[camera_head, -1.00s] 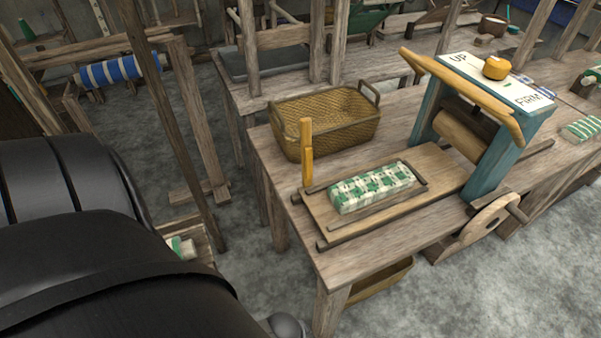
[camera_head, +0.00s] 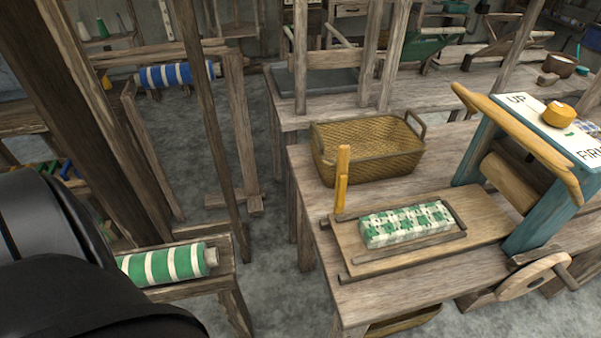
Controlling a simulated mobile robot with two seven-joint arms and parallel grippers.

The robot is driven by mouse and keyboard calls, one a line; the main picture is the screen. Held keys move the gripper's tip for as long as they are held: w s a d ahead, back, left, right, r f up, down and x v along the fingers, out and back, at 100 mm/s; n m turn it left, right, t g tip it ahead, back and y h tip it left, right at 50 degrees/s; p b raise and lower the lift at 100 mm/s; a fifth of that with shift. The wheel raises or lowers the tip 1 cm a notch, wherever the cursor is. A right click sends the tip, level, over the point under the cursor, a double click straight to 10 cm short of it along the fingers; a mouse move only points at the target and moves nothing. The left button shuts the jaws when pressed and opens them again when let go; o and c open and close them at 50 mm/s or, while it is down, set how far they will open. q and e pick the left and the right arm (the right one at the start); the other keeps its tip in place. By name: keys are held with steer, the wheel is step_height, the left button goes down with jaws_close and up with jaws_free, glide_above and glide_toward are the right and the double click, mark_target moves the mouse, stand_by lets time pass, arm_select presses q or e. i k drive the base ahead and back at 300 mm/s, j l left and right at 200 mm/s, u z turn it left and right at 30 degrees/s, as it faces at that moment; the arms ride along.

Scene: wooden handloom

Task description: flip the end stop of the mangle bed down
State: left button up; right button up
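The mangle bed (camera_head: 350,238) is a flat wooden board on the table in the camera_head view, right of the middle. Its end stop (camera_head: 342,180) is a yellow wooden piece standing upright at the bed's left end. A folded green-and-white checked cloth (camera_head: 405,225) lies on the bed inside a dark frame. The mangle (camera_head: 530,150) has teal posts, a wooden roller and a long yellow bar, and stands at the bed's right end. Neither gripper is in view; only a black part of my own body fills the lower left.
A wicker basket (camera_head: 366,150) sits on the table behind the bed. A green-and-white striped roll (camera_head: 166,264) lies on a low wooden stand at left. Upright loom posts (camera_head: 215,130) stand between it and the table. Grey floor (camera_head: 275,270) is open left of the table.

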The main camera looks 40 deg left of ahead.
mark_target(344, 150)
steer(key=i+u, duration=0.1)
steer(key=u, duration=0.3)
steer(key=l+u, duration=0.15)
steer(key=u, duration=0.25)
steer(key=i+l+u, duration=0.1)
steer(key=u, duration=0.3)
steer(key=j+z, duration=0.3)
steer(key=j, duration=2.25)
